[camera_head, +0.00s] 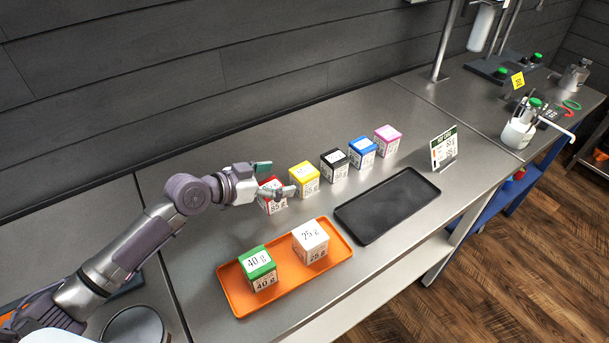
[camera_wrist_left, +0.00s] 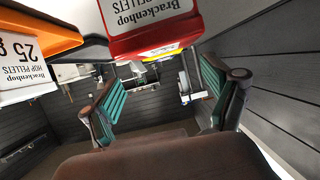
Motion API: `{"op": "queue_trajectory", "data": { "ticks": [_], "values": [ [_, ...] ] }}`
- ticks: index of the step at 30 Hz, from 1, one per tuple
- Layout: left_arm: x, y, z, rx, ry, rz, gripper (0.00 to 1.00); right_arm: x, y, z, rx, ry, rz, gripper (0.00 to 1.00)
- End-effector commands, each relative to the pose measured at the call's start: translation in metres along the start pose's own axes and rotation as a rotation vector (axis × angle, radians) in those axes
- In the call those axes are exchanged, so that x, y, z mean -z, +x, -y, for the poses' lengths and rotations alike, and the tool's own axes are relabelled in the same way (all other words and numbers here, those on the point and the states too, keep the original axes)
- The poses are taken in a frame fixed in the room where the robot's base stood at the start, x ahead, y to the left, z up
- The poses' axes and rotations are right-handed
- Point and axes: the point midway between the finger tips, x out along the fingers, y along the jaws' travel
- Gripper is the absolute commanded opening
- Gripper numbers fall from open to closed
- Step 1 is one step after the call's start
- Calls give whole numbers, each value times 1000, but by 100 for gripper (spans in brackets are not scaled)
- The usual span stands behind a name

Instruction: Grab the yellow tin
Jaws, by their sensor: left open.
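The yellow tin (camera_head: 304,179) stands on the steel counter, in a row between the red tin (camera_head: 273,207) and the black tin (camera_head: 335,165). My left gripper (camera_head: 275,180) is open and empty, at the red tin and just left of the yellow tin. Its fingers partly cover the red tin. In the left wrist view the open fingers (camera_wrist_left: 160,100) show with nothing between them. There the red tin (camera_wrist_left: 150,35) is large and close, and only a thin strip of the yellow tin (camera_wrist_left: 164,58) shows behind it. Whether a finger touches the red tin I cannot tell.
A blue tin (camera_head: 362,153) and a pink tin (camera_head: 387,140) continue the row. An orange tray (camera_head: 231,280) in front holds a green tin (camera_head: 258,268) and a white tin (camera_head: 310,241). An empty black tray (camera_head: 388,206) lies right of it. A sign (camera_head: 444,149) stands beyond.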

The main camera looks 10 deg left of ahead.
Motion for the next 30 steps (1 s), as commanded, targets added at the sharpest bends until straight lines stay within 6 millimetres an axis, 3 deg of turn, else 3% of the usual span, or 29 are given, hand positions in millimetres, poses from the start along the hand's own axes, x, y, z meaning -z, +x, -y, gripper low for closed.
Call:
{"op": "queue_trajectory", "data": {
  "ticks": [9,16,25,26,30],
  "values": [
    [3,28,0,0,-2,-1,88,23,-11,-4,-5,0,-34,83],
    [2,62,1,-1,-2,0,88,22,-23,-1,-1,2,-32,83],
    [-1,69,2,0,2,1,88,18,-23,3,3,3,-25,83],
    [-1,69,2,0,2,1,86,18,-23,3,3,3,-25,83],
    [-1,69,2,0,2,1,62,17,-23,3,4,3,-23,83]
  ]
}}
